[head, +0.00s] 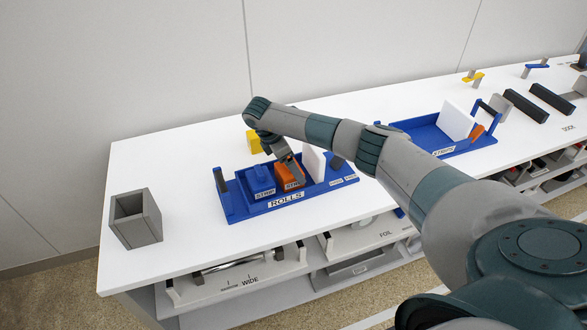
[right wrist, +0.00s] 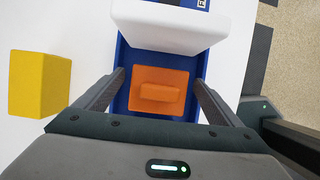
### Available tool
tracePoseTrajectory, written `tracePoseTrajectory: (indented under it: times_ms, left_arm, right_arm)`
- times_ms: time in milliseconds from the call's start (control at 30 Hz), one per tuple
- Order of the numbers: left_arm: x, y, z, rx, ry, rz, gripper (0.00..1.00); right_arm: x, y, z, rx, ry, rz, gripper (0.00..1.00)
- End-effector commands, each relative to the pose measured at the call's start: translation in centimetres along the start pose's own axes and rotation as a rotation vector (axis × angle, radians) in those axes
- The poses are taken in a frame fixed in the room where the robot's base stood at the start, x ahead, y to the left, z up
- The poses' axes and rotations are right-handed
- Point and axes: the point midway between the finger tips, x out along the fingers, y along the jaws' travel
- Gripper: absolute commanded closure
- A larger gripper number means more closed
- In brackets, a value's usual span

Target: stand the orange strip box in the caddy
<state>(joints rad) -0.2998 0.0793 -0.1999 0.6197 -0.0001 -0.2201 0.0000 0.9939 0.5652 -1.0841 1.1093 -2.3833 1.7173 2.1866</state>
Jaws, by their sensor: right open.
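The orange strip box (head: 289,170) stands upright in the blue caddy (head: 240,212) labelled ROLLS, beside a blue strip box (head: 262,180). My right gripper (head: 290,178) reaches down over the orange box from behind and hides part of it. In the right wrist view, the orange box (right wrist: 158,92) with its raised top ridge lies between the two fingers. My right gripper (right wrist: 158,80) is open, with a gap visible beside the box. Whether the box rests fully on the caddy floor is hidden. My left gripper is not in view.
A white panel (head: 314,162) stands in the caddy close to the orange box. A yellow block (head: 253,141) is behind the caddy. An open grey holder (head: 136,218) stands at the left. Another blue caddy (head: 425,135) is to the right. The table between holder and caddy is clear.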

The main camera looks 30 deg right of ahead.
Motion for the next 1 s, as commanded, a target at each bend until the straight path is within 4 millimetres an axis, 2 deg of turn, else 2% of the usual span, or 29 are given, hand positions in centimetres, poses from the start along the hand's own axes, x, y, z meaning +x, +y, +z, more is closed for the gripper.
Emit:
tracePoseTrajectory:
  times_ms: [300, 500, 700, 1000]
  left_arm:
    - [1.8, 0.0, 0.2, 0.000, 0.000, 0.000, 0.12]
    - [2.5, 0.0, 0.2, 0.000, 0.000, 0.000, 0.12]
    - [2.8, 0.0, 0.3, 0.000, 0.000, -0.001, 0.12]
    - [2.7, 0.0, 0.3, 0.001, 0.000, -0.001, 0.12]
  right_arm:
    - [-5.5, 0.1, -0.2, -0.001, 0.003, 0.005, 0.11]
    - [-8.4, 0.1, -0.1, 0.001, 0.001, 0.004, 0.11]
    - [-9.7, 0.0, 0.0, 0.000, 0.001, 0.001, 0.11]
    - [-9.9, 0.0, 0.0, 0.000, 0.000, 0.001, 0.11]
